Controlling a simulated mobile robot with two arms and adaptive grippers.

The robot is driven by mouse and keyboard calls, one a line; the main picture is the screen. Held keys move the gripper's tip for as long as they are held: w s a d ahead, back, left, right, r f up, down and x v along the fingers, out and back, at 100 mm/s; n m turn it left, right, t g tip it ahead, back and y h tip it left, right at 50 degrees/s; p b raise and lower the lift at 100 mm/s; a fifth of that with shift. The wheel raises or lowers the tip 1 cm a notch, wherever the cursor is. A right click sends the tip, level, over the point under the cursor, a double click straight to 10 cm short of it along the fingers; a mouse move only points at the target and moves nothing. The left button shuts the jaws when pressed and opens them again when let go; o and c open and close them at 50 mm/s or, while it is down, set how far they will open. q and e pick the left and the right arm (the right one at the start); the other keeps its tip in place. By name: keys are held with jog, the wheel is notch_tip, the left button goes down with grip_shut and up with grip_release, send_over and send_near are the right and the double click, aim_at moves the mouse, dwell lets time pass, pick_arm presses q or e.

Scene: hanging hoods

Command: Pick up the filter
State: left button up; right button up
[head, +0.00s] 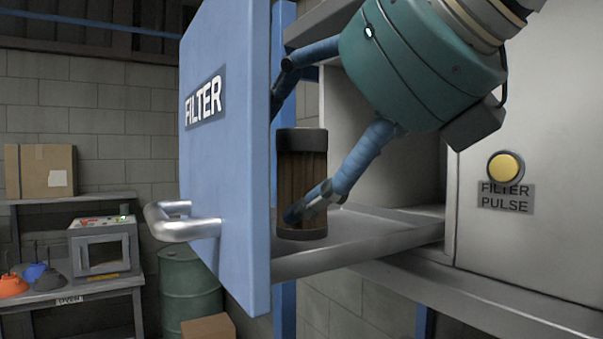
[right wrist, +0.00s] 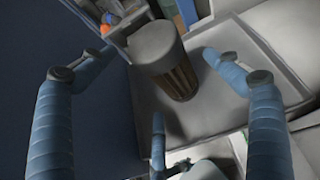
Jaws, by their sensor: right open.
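The filter (head: 302,165) is an upright cylinder with a brown pleated body and dark end caps. It stands on the pulled-out drawer tray (head: 360,240), behind the blue door panel marked FILTER (head: 225,130). My right gripper (head: 292,150) reaches down from the upper right with its blue fingers spread. One finger crosses in front of the filter's lower part and another is above and behind it. In the right wrist view the filter (right wrist: 170,62) lies between the open fingers (right wrist: 160,75), with gaps at both sides. My left gripper is not in view.
The door panel with its metal handle (head: 178,220) stands close left of the fingers. The cabinet opening (head: 375,140) is behind, and a yellow FILTER PULSE button (head: 505,167) is at right. A bench with an oven (head: 103,247) and a green barrel (head: 188,285) stand farther back.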

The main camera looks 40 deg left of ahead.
aim_at(292, 169)
jog(key=p+x, duration=0.2)
jog(key=x, duration=0.1)
jog(key=shift+w+a+r, duration=0.1)
jog(key=shift+a, duration=0.2)
jog(key=shift+w+a+f, duration=0.1)
jog(key=shift+a+f, duration=0.2)
jog(key=shift+a, duration=0.05)
jog(key=shift+d, duration=0.15)
jog(key=c, duration=1.4)
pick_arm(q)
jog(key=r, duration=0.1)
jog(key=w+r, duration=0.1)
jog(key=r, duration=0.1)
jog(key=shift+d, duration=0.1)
pick_arm(e)
jog(key=shift+r, duration=0.1)
jog(key=shift+c, duration=0.2)
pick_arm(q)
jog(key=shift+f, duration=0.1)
pick_arm(e)
jog(key=shift+r, duration=0.15)
